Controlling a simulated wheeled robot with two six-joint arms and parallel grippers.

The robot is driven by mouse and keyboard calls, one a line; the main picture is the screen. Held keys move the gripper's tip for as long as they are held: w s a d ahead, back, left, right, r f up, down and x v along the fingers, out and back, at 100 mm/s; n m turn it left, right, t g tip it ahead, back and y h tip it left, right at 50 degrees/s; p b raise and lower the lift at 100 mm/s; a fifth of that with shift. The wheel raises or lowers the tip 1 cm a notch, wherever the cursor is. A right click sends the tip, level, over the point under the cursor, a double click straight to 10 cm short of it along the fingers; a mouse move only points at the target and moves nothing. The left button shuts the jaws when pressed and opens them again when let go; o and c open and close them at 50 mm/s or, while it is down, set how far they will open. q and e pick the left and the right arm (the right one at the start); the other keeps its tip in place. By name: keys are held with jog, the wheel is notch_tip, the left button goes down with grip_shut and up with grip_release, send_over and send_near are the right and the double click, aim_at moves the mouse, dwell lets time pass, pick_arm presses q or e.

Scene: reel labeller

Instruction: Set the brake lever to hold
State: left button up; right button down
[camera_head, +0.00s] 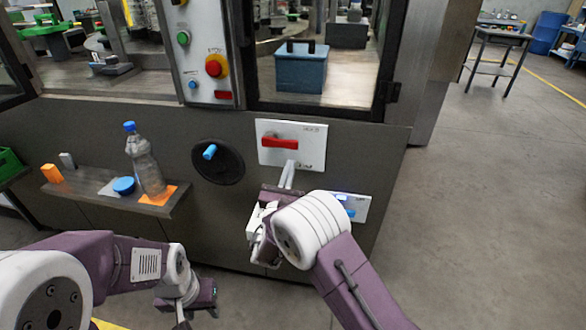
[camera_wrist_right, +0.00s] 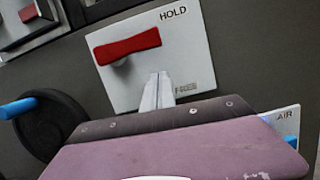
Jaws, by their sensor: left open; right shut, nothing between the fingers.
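The red brake lever (camera_head: 281,142) sits on a white plate (camera_head: 310,153) on the machine's front. It lies roughly level in the head view and also shows in the right wrist view (camera_wrist_right: 128,46). The word HOLD (camera_wrist_right: 173,13) is at the plate's upper right; smaller print at its lower right is hard to read. My right gripper (camera_head: 288,167) is shut and empty, its fingertips (camera_wrist_right: 159,80) just below the lever, in front of the plate. Contact with the lever is not visible. My left gripper (camera_head: 187,318) is open, low at the left, partly cut off by the frame.
A black round dial with a blue handle (camera_head: 209,152) is left of the plate. An AIR plate (camera_wrist_right: 284,122) with a blue handle is at lower right. A shelf (camera_head: 85,197) at the left holds a bottle (camera_head: 146,165) and small items.

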pick_arm(q)
jog(key=shift+d+r+p, duration=0.15)
jog(key=shift+r+p, duration=0.15)
jog(key=shift+p, duration=0.95)
pick_arm(e)
jog(key=f+v, duration=0.1)
jog(key=v, duration=0.9)
jog(key=shift+d, duration=0.15)
jog(key=shift+d, duration=0.1)
